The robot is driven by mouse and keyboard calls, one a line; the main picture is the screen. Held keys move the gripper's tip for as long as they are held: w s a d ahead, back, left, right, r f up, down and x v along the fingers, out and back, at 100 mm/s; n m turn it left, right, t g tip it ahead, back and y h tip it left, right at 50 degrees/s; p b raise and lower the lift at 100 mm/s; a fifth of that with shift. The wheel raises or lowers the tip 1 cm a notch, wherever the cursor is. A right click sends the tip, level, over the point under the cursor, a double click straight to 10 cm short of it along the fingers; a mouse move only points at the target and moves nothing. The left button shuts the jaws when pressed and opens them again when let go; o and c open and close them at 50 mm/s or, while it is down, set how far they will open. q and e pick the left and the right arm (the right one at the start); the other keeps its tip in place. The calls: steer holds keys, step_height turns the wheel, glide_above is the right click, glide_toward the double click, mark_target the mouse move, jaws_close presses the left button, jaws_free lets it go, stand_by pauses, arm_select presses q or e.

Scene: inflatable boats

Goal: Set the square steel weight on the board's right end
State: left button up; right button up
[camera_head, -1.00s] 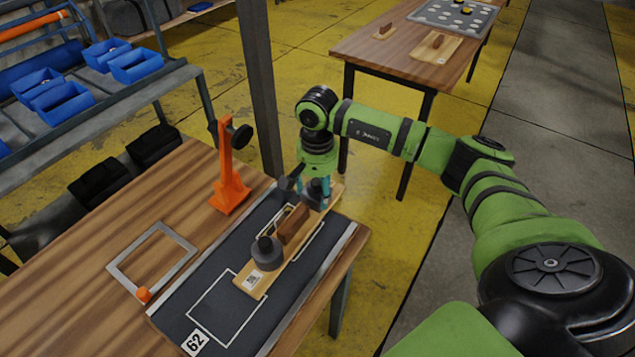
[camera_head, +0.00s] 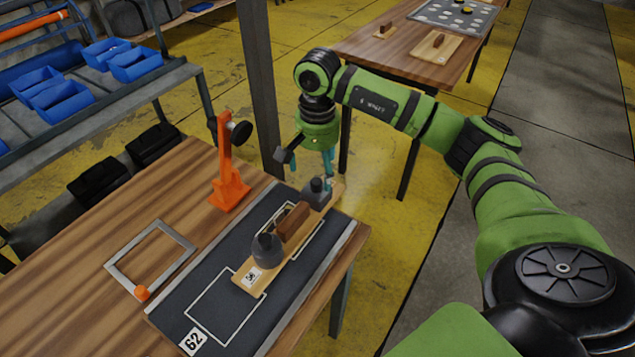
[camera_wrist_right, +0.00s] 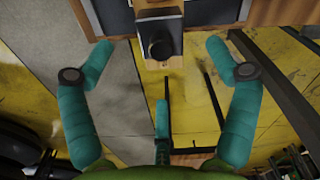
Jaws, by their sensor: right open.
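The square steel weight (camera_head: 317,193) is a dark block with a knob, standing on the far right end of the wooden board (camera_head: 247,283). It also shows at the top of the right wrist view (camera_wrist_right: 159,37). A round grey weight (camera_head: 266,248) stands on the board's near left end. An upright wooden block (camera_head: 292,222) stands between the two weights. My right gripper (camera_head: 313,165) is above the square weight, apart from it. Its teal fingers (camera_wrist_right: 160,75) are spread and empty in the right wrist view. My left gripper is not in view.
The board lies on a dark mat (camera_head: 185,310) with white outlines. An orange stand (camera_head: 228,170) and a grey square frame (camera_head: 120,277) are on the table to the left. A steel post (camera_head: 262,100) rises behind the table. A second table (camera_head: 390,58) stands farther back.

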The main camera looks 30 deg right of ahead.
mark_target(318, 181)
step_height(318, 181, up, 6)
steer(key=shift+f+b, duration=0.1)
steer(key=shift+b, duration=0.2)
stand_by(0.4)
